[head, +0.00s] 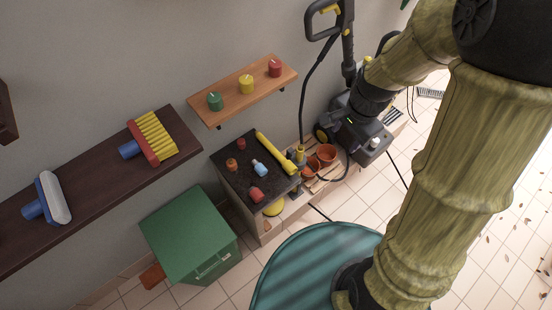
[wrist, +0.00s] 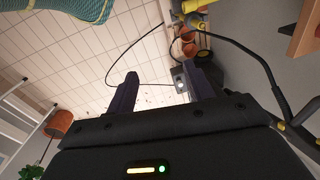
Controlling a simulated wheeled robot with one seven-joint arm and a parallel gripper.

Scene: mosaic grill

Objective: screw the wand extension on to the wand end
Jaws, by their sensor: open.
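A yellow tube (head: 275,152), which looks like the wand extension, lies on the dark countertop (head: 229,175). A thin black line (head: 306,95) drops to a short yellow-and-black upright piece (head: 300,154) at the counter's right edge. That piece may be the wand end, but I cannot tell for sure. My gripper (wrist: 158,88) is open, with nothing between its fingers. The black pressure washer (head: 345,122) stands on the floor right of the counter. In the head view my arm overlaps part of it and my fingertips are hard to make out.
Small coloured bottles and jars stand on the countertop. Terracotta pots (head: 326,153) stand right of it. A wooden shelf (head: 232,99) holds three candles, and a dark shelf (head: 92,198) holds brushes. A green bin (head: 187,234) and round teal table (head: 300,270) are nearby. Tiled floor is open at right.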

